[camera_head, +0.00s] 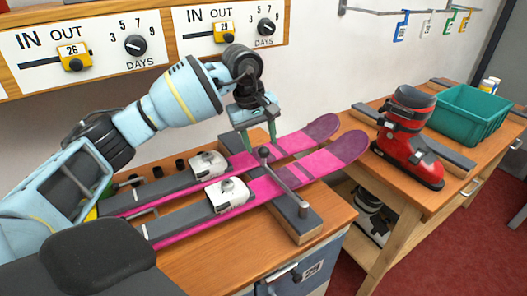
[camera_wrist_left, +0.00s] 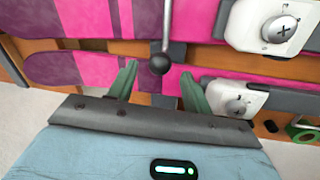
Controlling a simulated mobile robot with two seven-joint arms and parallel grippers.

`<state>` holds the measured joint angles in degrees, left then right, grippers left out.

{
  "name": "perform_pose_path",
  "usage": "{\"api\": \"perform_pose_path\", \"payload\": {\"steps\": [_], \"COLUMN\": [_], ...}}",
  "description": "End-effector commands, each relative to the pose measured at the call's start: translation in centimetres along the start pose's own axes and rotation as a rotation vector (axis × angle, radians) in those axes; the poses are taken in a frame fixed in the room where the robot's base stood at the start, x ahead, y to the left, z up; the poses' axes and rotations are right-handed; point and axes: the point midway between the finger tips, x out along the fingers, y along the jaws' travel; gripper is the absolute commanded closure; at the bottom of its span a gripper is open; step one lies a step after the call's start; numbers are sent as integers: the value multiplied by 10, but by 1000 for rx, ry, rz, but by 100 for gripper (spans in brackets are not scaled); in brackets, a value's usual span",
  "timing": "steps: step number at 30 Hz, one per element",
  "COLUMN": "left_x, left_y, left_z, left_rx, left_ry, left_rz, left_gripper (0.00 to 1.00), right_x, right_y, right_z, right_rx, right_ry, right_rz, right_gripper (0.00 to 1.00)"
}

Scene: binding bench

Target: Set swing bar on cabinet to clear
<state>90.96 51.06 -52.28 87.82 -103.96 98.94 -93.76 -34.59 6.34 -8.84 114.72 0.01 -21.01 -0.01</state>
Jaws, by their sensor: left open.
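The swing bar (camera_head: 285,180) is a grey rod with a black ball knob (camera_head: 263,152). It lies across the pink skis, running from a pivot at the bench's front support block to the knob. The cabinet (camera_head: 200,262) with a wooden top is beneath. My left gripper (camera_head: 258,138) is open, its green fingers pointing down at the knob. In the left wrist view, the knob (camera_wrist_left: 162,64) appears between the two open fingertips (camera_wrist_left: 158,76), with no clear contact. The rod (camera_wrist_left: 167,25) extends away beyond it. My right gripper is not in view.
Two pink skis (camera_head: 345,148) with white bindings (camera_head: 228,193) lie on grey supports (camera_head: 296,222). A red ski boot (camera_head: 408,150) and teal crate (camera_head: 470,116) stand on the right bench. Wall panels with sliders and dials (camera_head: 135,45) hang behind my arm.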

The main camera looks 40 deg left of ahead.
Motion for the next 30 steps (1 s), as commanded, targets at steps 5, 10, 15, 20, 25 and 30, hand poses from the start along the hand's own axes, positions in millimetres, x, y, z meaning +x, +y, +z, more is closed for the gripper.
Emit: {"api": "perform_pose_path", "payload": {"steps": [5,10,15,20,25,30], "left_x": [27,42,47,47,47,47], "left_y": [0,0,0,0,0,0], "left_z": [0,0,0,0,0,0], "left_rx": [0,0,0,0,0,0], "left_ry": [-1,0,0,0,0,0], "left_rz": [-2,-1,1,1,1,1], "left_gripper": [50,50,50,50,68,91], "right_x": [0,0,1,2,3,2], "right_y": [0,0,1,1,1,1], "right_z": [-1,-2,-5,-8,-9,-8], "right_rx": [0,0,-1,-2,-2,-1], "right_ry": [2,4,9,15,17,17], "right_rz": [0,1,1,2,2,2], "right_gripper": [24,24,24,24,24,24]}}
